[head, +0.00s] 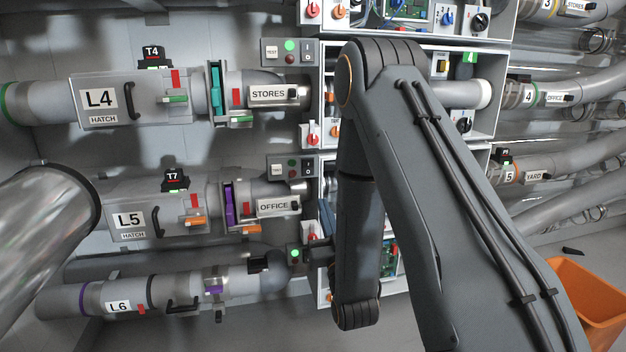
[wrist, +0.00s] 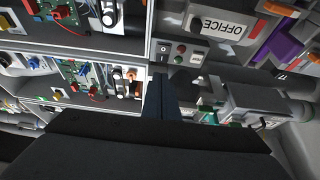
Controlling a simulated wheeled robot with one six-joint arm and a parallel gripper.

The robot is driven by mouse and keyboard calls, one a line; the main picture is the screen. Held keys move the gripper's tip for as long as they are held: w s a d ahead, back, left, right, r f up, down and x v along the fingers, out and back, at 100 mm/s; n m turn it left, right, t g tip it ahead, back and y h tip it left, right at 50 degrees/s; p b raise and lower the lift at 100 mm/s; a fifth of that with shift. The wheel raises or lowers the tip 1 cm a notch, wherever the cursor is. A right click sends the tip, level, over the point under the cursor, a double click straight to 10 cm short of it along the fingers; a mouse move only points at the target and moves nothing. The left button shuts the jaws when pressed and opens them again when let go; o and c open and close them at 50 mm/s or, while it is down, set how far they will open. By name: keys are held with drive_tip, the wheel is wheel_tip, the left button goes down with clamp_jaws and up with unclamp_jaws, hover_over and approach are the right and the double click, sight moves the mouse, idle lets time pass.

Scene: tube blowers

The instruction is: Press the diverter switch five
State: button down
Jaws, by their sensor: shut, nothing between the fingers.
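The diverter switch five unit is a small grey box (head: 290,167) beside the L5 OFFICE line in the head view. It carries a TEST button on its left, two small lamps in the middle and a dark rocker switch (head: 307,165) on its right. In the wrist view the box (wrist: 179,53) appears upside down at upper centre, with its rocker switch (wrist: 163,49) at the left. My gripper (wrist: 161,84) is shut and empty, its fingertips pointing toward the box, just below the rocker in the picture. Contact cannot be made out. My arm hides the gripper in the head view.
A similar box (head: 289,52) with a lit green lamp sits above, beside L4 STORES. Another green lamp (head: 295,254) is lit near L6. Open cabinets (wrist: 95,75) with knobs and wiring stand close to my gripper. An orange bin (head: 590,295) is at the lower right.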

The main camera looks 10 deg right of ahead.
drive_tip(key=shift+r, duration=0.1)
approach(310, 163)
drive_tip(key=x, duration=0.6)
drive_tip(key=shift+w, duration=0.25)
idle(0.4)
drive_tip(key=shift+w+r+g+p, duration=0.15)
drive_tip(key=shift+r+g+p, duration=0.25)
drive_tip(key=shift+p, duration=0.6)
drive_tip(key=shift+f, duration=0.1)
drive_tip(key=s+p, duration=0.2)
drive_tip(key=s, duration=1.2)
